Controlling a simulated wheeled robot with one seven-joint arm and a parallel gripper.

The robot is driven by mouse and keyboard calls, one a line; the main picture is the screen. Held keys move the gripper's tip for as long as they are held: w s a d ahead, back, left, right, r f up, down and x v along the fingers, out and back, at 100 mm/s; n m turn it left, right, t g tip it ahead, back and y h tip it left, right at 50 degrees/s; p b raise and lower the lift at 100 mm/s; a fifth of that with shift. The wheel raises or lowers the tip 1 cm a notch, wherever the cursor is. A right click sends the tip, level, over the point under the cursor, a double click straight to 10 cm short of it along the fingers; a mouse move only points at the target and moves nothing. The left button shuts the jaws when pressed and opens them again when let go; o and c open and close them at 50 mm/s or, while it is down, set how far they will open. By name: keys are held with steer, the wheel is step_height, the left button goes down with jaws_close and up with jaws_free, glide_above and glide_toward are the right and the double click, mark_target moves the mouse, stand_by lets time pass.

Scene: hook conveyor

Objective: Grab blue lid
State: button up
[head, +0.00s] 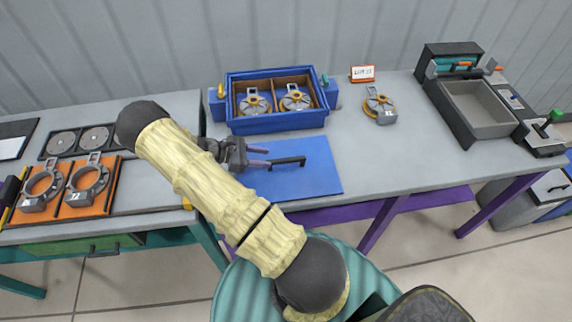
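The blue lid (315,178) is a flat blue panel lying on the grey table in front of the blue box. A black bar handle (290,161) stands on its upper face. My gripper (264,157) is over the left part of the lid, with its fingers pointing right toward the handle. The two fingers are apart, one near the left end of the handle. I cannot tell whether they touch it. My arm hides the lid's left part.
The open blue box (277,123) stands behind the lid and holds two ringed parts. Another ringed part (380,106) and a small sign (362,73) are to the right. A grey bin (478,107) stands farther right. An orange tray (69,206) is at left.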

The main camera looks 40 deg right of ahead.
mark_target(284, 160)
steer(key=shift+x, duration=1.1)
steer(key=shift+s+d+f+p, duration=0.1)
steer(key=shift+s+d+p, duration=0.1)
steer(key=shift+d+p, duration=0.5)
steer(key=p+x, duration=0.2)
steer(key=x, duration=0.1)
steer(key=shift+w+f, duration=0.1)
steer(key=shift+f, duration=0.1)
steer(key=shift+d+f, duration=0.25)
steer(key=shift+s, duration=0.25)
